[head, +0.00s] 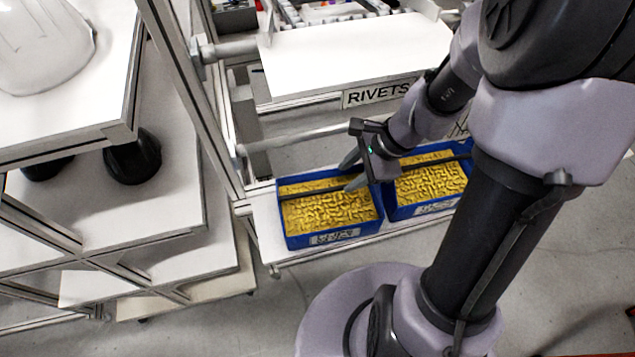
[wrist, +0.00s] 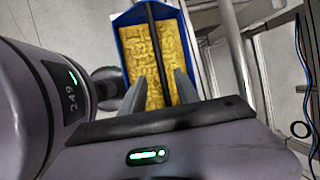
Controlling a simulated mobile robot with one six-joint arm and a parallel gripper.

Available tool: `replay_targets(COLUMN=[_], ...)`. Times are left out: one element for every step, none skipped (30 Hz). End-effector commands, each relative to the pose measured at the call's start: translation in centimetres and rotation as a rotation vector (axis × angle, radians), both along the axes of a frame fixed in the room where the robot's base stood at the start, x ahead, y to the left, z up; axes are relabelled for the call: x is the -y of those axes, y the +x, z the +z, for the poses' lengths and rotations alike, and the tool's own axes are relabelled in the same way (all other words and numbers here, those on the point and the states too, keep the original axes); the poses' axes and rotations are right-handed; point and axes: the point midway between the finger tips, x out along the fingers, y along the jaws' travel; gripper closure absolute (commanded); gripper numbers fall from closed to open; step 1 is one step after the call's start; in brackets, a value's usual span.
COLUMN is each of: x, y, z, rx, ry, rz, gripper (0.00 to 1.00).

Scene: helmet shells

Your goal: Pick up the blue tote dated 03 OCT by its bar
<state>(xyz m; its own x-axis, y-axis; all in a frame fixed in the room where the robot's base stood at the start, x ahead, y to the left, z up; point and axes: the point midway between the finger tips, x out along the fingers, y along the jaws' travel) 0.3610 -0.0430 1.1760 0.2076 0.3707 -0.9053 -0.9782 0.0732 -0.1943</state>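Two blue totes filled with small yellow pieces stand side by side on a low shelf in the head view: a left tote (head: 289,240) and a right tote (head: 392,214). Each has a dark bar across it and a white label on its front; I cannot read the dates. My gripper (head: 353,172) is above the right part of the left tote, its two fingers apart and empty. In the wrist view one blue tote (wrist: 123,47) lies ahead, its dark bar (wrist: 155,40) running lengthwise between the fingertips (wrist: 160,76). I cannot tell whether the fingers touch the bar.
A white shelf panel with a RIVETS sign (head: 378,93) is above and behind the totes. A metal upright (head: 195,95) stands left of them. A white rack (head: 150,190) with dark objects is at the left. Grey floor (head: 270,325) is open in front.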

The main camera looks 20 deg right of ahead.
Motion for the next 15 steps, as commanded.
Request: replay_targets(x=[-0.7,-1.0,-1.4,-1.6,-1.9,-2.1,-2.3,-2.4,-2.5,-2.6,-2.8,-3.2,-3.4,-3.7,-4.0], y=[0.2,0.4,0.6,0.7,0.9,1.1,1.2,1.2,1.3,1.4,1.5,1.7,1.8,1.9,2.1], z=[-2.1,-2.9,-3.8,-4.4,-5.0,-5.5,-5.8,-6.0,-6.3,-6.6,-7.1,-8.0,-8.7,-9.3,-10.1], rx=[-0.005,-0.004,-0.004,-0.004,-0.003,-0.001,0.000,0.000,-0.001,-0.001,0.000,-0.001,-0.002,-0.001,-0.001], ry=[0.002,0.001,0.001,-0.001,0.001,-0.001,-0.001,-0.002,-0.001,0.000,-0.001,-0.001,-0.001,-0.001,-0.002], rz=[0.004,0.004,0.004,0.005,0.004,0.005,0.004,0.004,0.003,0.003,0.004,0.006,0.004,0.005,0.005], gripper=[0.62,0.62,0.62,0.62,0.62,0.62,0.62,0.62,0.62,0.62,0.62,0.62,0.62,0.62,0.62])
